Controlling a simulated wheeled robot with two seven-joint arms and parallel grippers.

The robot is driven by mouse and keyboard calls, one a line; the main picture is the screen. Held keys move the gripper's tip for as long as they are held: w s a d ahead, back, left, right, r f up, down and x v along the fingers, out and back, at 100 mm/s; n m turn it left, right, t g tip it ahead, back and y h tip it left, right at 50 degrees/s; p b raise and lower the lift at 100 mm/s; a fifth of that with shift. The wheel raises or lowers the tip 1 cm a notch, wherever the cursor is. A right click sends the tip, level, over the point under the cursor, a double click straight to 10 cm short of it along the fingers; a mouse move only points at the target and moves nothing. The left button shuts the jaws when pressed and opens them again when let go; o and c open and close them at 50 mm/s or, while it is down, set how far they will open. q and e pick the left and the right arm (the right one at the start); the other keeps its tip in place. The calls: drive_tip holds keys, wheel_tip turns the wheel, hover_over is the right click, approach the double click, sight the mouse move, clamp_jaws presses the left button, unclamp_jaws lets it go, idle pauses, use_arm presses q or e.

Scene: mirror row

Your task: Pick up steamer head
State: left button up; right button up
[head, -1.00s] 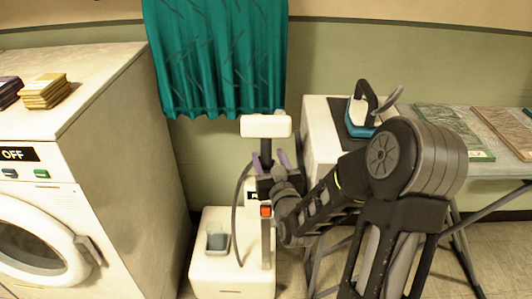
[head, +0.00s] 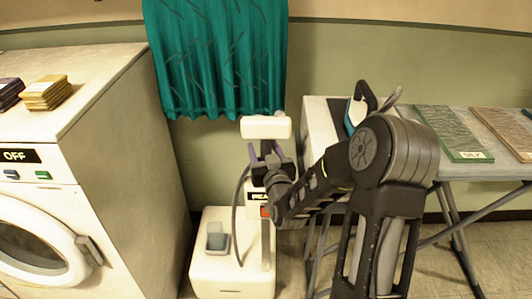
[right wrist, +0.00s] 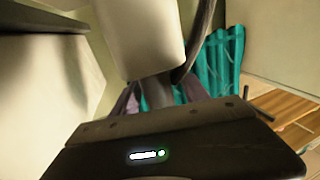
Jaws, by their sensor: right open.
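The white steamer head (head: 266,127) sits level on top of the dark upright pole of the garment steamer (head: 232,262). In the right wrist view the white steamer head (right wrist: 140,38) fills the upper middle, with its dark neck below it. My right gripper (head: 265,151) is open just below the head. Its purple fingers show on either side of the dark neck, also in the right wrist view (right wrist: 158,98). Whether they touch the neck cannot be told. My left gripper is not in view.
A white washing machine (head: 105,150) stands on the left with folded cloths (head: 47,92) on top. A teal curtain (head: 215,60) hangs behind the steamer. On the right, an ironing table carries an iron (head: 358,108) and flat boards (head: 452,133). A dark hose curves beside the pole.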

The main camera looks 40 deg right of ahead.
clamp_jaws()
idle(0.4)
idle(0.4)
